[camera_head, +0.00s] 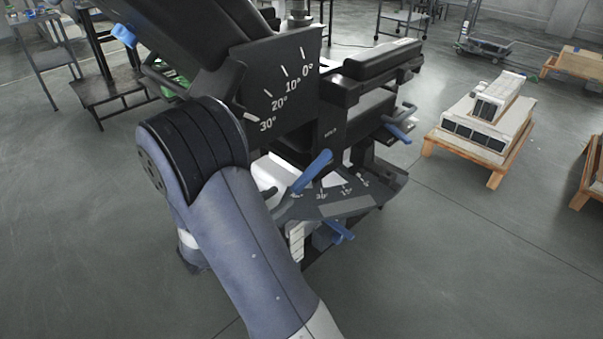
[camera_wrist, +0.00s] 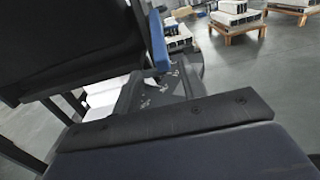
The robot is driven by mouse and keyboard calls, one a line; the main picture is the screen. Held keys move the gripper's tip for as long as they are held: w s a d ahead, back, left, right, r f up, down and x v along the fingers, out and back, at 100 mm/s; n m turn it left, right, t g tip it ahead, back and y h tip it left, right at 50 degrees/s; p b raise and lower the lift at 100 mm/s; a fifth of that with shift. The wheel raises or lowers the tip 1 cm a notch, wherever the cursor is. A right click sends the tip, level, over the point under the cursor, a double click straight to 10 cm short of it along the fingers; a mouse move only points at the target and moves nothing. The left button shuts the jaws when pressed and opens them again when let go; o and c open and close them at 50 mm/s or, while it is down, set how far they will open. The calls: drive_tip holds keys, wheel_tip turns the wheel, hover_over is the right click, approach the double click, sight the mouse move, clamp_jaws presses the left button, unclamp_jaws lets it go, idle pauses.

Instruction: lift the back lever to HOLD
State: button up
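A black adjustable table has a tilted back section with a scale plate (camera_head: 287,84) marked 0° to 30°. A blue-handled lever (camera_head: 312,172) rises over a lower grey fan plate (camera_head: 345,204) with its own angle marks. Other blue handles show below it (camera_head: 340,231), at the right side (camera_head: 397,132) and at the upper left (camera_head: 124,35). I cannot read a HOLD mark or tell which is the back lever. In the wrist view a blue handle (camera_wrist: 158,41) stands upright beside a large black panel. My gripper's fingers are not distinguishable; my arm hides that area in the head view.
Wooden pallets with pale blocks (camera_head: 488,112) stand at the right. A work table (camera_head: 48,58) stands at the upper left and a flat cart (camera_head: 484,47) at the back. The floor at the lower right is clear.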

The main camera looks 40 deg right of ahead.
sight(304, 182)
drive_tip(key=d, duration=0.6)
drive_tip(key=d+b, duration=0.1)
drive_tip(key=d, duration=0.2)
drive_tip(key=shift+w+d, duration=0.25)
drive_tip(key=shift+w, duration=0.1)
clamp_jaws()
